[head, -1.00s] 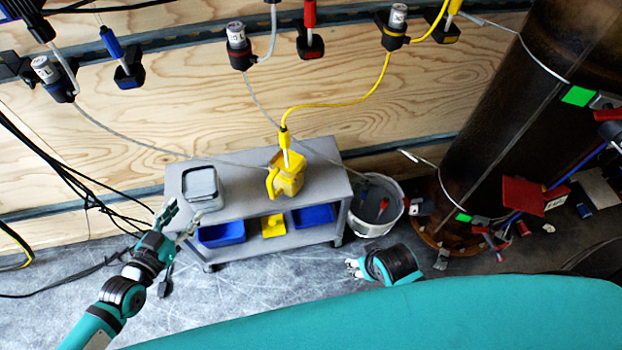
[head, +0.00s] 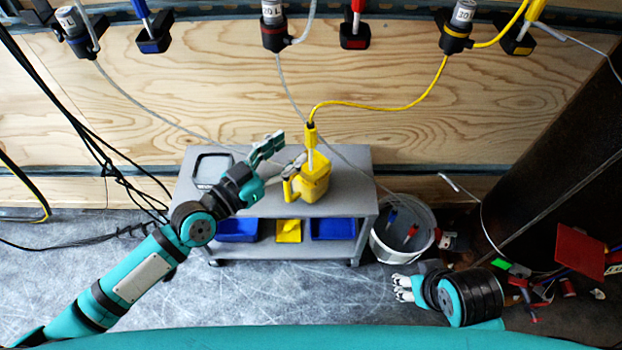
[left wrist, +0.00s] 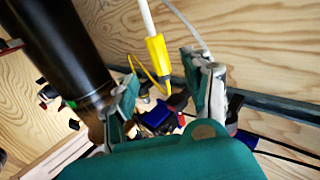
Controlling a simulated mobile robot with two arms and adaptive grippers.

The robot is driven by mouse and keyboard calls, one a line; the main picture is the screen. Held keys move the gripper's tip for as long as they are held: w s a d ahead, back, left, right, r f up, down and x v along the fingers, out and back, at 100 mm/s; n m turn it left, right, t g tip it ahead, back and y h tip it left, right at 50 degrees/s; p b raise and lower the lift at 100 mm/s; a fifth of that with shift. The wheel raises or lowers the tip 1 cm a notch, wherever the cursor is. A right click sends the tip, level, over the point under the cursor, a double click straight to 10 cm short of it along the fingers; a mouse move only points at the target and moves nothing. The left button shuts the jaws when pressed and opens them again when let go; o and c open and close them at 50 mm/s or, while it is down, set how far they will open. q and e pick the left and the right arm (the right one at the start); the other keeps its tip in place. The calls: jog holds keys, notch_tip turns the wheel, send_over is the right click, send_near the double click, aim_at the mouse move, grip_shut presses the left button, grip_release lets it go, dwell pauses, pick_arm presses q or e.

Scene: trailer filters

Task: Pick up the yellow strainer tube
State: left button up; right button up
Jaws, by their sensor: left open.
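The yellow strainer tube (head: 311,138) stands upright on the grey cart, its white lower shaft going down into a yellow container (head: 315,178). A yellow hose runs from its top. My left gripper (head: 284,155) is open just left of the tube, near the container's top. In the left wrist view the yellow part and white shaft of the tube (left wrist: 157,52) appear between the open fingers of my left gripper (left wrist: 163,82), with no clear contact. My right gripper (head: 402,288) is low at the right, away from the cart; its finger gap is unclear.
The grey cart (head: 362,190) holds a grey square container (head: 212,168) behind my left arm, with blue bins (head: 333,228) and a yellow bin (head: 288,231) below. A white bucket (head: 378,243) with tools stands right of the cart. Hoses hang before the plywood wall (head: 400,130).

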aim_at(306, 136)
pick_arm(q)
jog(key=shift+x, duration=3.55)
jog(key=shift+r, duration=0.1)
jog(key=shift+c, duration=0.4)
grip_shut()
